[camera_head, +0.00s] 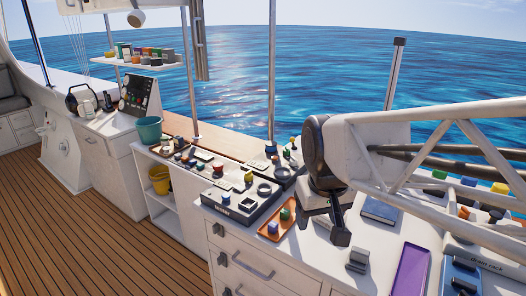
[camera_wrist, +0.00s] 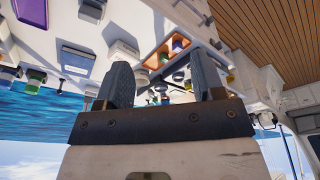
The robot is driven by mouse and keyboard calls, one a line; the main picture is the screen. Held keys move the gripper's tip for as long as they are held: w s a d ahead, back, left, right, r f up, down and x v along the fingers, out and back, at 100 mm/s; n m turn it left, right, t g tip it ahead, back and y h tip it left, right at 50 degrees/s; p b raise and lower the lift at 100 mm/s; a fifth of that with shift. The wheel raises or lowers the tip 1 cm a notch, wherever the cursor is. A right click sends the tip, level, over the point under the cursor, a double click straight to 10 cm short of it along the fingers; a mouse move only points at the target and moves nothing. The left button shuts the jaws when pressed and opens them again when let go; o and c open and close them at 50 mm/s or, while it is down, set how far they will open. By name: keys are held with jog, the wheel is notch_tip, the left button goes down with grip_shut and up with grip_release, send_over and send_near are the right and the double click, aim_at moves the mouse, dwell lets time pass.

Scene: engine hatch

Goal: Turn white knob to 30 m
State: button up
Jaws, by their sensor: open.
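I cannot pick out the white knob or any 30 m marking for certain at this size. A dark upright panel (camera_head: 140,95) with small round pale parts stands at the far left end of the counter. A grey and black box (camera_head: 240,203) with small coloured parts on top sits on the middle counter. My gripper (camera_head: 340,238) hangs above the near counter, to the right of that box, partly hidden by my arm. In the wrist view my gripper (camera_wrist: 168,88) shows two dark fingers spread apart with nothing held between them.
An orange tray (camera_head: 270,232) with small blocks lies just left of my gripper. A purple tray (camera_head: 410,270), a blue book (camera_head: 380,211) and a grey block (camera_head: 357,260) lie to its right. A teal bucket (camera_head: 149,130) and a shelf of small items (camera_head: 145,63) are farther left.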

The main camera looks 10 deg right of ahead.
jog(key=w+d+r+n, duration=0.2)
jog(key=w+r, duration=0.1)
jog(key=w, duration=1.3)
jog(key=n+g, duration=0.3)
jog(key=n, duration=0.1)
send_over(294, 158)
jog(key=shift+y, duration=0.3)
notch_tip(294, 158, down, 16)
jog(key=shift+d+f, duration=0.15)
jog(key=shift+w+d+f, duration=0.1)
jog(key=shift+w+f, duration=0.1)
jog(key=shift+w, duration=0.1)
jog(key=shift+f, duration=0.1)
jog(key=shift+s+a+f, duration=0.1)
jog(key=shift+f, duration=1.8)
jog(key=shift+s+a+f, duration=0.1)
jog(key=shift+f, duration=1.8)
jog(key=shift+w, duration=0.1)
jog(key=c, duration=0.9)
